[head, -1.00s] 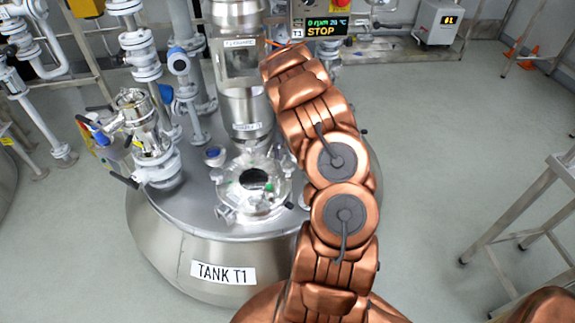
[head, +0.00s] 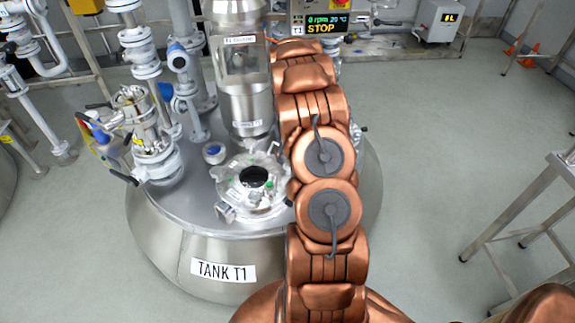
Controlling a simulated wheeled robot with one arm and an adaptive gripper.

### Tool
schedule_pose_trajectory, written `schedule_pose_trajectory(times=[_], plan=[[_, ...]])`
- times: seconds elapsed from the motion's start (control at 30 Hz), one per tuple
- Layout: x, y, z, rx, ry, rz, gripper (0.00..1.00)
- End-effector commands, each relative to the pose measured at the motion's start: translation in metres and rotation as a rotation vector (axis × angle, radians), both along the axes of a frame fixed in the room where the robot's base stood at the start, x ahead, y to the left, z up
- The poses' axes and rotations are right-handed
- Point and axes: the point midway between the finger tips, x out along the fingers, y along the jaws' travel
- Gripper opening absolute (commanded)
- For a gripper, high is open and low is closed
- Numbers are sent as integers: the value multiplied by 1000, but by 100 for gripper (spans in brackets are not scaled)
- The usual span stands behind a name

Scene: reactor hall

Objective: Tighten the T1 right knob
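Tank T1 (head: 165,240) is a wide steel vessel labelled "TANK T1", left of centre in the head view. On its top sits a round flanged port (head: 226,190) with a dark opening and small fittings around its rim. I cannot tell which part is the T1 right knob; my copper arm covers the right part of the tank top. My gripper is not visible; the arm reaches up and away over the tank, and its far end is hidden.
A T1 control panel (head: 328,28) behind the arm reads 0 rpm, 20 °C, STOP. A steel column (head: 245,90) and a valve assembly (head: 150,145) rise from the tank top. A metal frame (head: 515,218) stands at right. The floor between is clear.

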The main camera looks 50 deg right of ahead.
Motion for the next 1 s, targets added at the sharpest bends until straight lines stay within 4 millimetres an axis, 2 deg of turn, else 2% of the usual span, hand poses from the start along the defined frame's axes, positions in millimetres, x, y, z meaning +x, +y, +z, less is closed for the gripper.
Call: schedule_pose_trajectory(times=[0.77, 0.9, 1.0], plan=[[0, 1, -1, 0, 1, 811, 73], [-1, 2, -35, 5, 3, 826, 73], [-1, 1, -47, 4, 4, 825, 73]])
